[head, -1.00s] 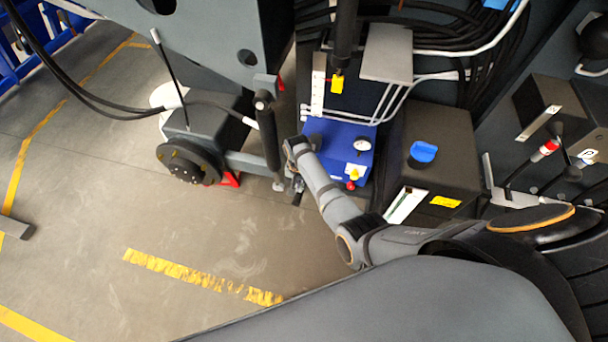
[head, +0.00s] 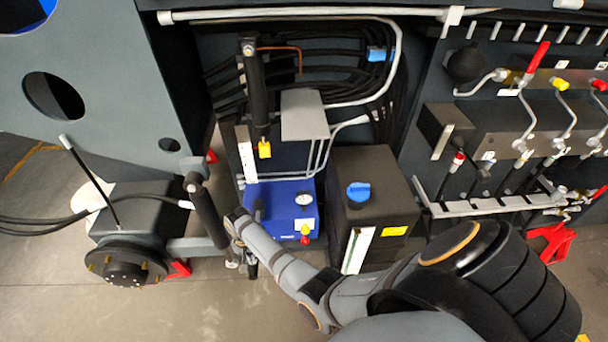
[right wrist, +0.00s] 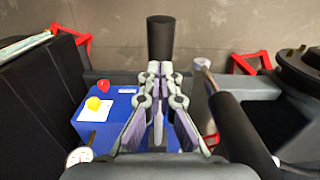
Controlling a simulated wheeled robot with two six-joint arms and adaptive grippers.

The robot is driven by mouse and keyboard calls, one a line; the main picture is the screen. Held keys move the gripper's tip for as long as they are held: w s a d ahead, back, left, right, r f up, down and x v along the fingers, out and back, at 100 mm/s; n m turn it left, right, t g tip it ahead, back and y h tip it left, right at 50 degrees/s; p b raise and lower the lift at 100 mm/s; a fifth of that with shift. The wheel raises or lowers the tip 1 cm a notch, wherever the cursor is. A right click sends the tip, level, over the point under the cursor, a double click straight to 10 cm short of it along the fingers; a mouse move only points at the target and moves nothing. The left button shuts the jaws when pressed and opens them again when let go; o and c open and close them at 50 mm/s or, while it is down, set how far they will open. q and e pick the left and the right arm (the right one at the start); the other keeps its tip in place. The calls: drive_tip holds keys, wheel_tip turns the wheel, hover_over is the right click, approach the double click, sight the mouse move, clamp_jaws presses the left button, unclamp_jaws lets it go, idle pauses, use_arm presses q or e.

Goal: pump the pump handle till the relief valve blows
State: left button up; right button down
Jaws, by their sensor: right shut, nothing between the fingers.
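The blue pump unit (head: 280,190) stands on the floor below the harvester chassis, with a round white gauge (head: 303,199) and a small yellow-and-red fitting (head: 305,233), perhaps the relief valve, on it. My right gripper (head: 250,268) is at the unit's front left, pointing down. In the right wrist view its fingers (right wrist: 160,72) are shut. A black cylindrical grip (right wrist: 160,38), likely the pump handle, shows just beyond the fingertips; whether they touch is unclear. The blue unit (right wrist: 118,102) lies left of the fingers there. The gauge needle is too small to read. My left gripper is out of view.
A black strut (head: 208,215) stands close left of my right gripper, beside a wheel hub (head: 125,262). A dark tank with a blue cap (head: 358,191) stands right of the pump unit. Levers and hoses are farther right. Open floor lies in front.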

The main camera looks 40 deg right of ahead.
wheel_tip(320, 180, down, 3)
drive_tip(key=shift+r+b, duration=0.1)
drive_tip(key=shift+b, duration=1.15)
wheel_tip(320, 180, up, 5)
drive_tip(key=p, duration=0.6)
drive_tip(key=shift+w+d+r, duration=0.15)
drive_tip(key=shift+f, duration=0.2)
drive_tip(key=shift+r, duration=0.2)
wheel_tip(320, 180, up, 12)
drive_tip(key=shift+f, duration=0.15)
